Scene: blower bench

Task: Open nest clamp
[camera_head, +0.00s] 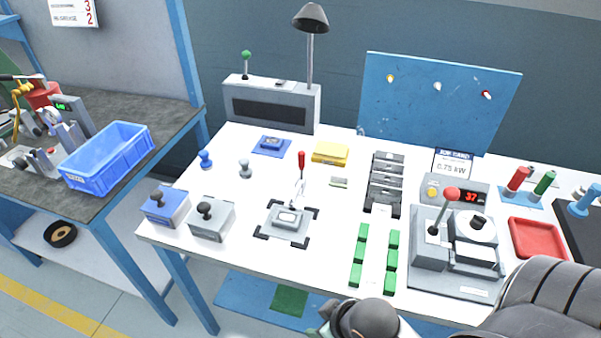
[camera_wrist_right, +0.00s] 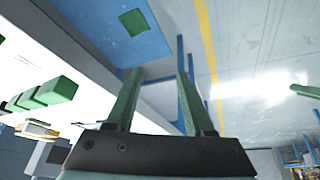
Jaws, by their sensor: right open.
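The nest clamp (camera_head: 299,186) stands on the white bench, with its red-tipped handle (camera_head: 301,160) pointing up. It sits at the back of a small grey nest (camera_head: 288,222) framed by black corner marks. A light plate lies on the nest; whether the clamp presses on it is too small to tell. My right gripper (camera_head: 326,318) is low at the front edge of the bench, well apart from the clamp. In the right wrist view its green fingers (camera_wrist_right: 156,80) are spread, with nothing between them. My left gripper is not in view.
Green blocks (camera_head: 376,258) stand in two rows right of the nest. A grey machine with a red-knobbed lever (camera_head: 452,194) is farther right. Two small boxes with knobs, blue (camera_head: 166,208) and grey (camera_head: 211,221), stand left. A lamp (camera_head: 311,20) rises behind. Bare bench lies around the nest.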

